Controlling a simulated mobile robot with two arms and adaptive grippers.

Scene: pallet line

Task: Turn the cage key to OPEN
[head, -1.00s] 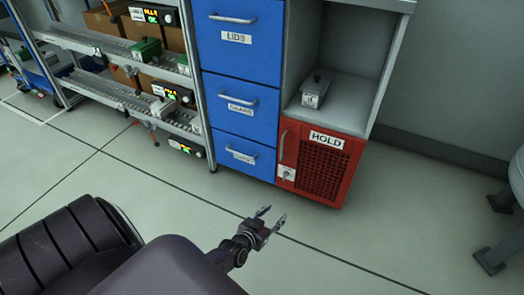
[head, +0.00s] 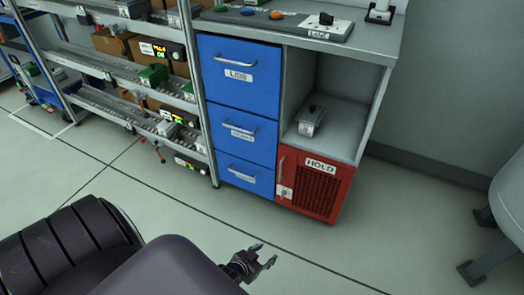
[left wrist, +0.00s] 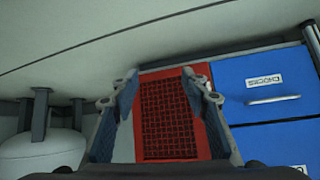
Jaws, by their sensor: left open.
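The red cage (head: 316,189) with a mesh front and a HOLD label stands at the bottom right of the blue drawer cabinet. Its key lock (head: 286,192) is a small pale plate at the left edge of the cage door, below the door handle; the key's exact position is too small to read. My left gripper (head: 265,256) is open and empty, above the floor in front of the cage and apart from it. In the left wrist view the red mesh door (left wrist: 168,115) shows between its open fingers (left wrist: 158,105); the lock is hidden there. My right gripper is not in view.
Blue drawers (head: 240,72) stand left of the cage, with a shelf rack (head: 120,85) of boxes farther left. A grey lidded box (head: 311,119) sits in the open bay above the cage. A counter (head: 372,38) tops the cabinet. The floor in front is clear.

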